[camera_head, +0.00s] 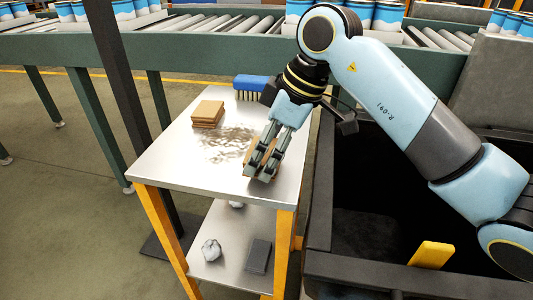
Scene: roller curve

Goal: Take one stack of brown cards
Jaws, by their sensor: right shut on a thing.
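A stack of brown cards (208,114) lies on the back left part of the metal table (172,163), apart from my gripper. My right gripper (261,172) points down over the right front part of the table. It is shut on a second stack of brown cards (267,147), of which only small brown parts show between and beside the fingers. I cannot tell whether this stack touches the table top. My left gripper is not in view.
A blue brush (254,86) stands at the table's back edge. A dark smudge marks the table's middle. A crumpled rag (211,250) and a dark grey block (258,256) lie on the lower shelf. A deep dark bin (361,190) stands right. A roller conveyor (200,49) carrying cans runs behind.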

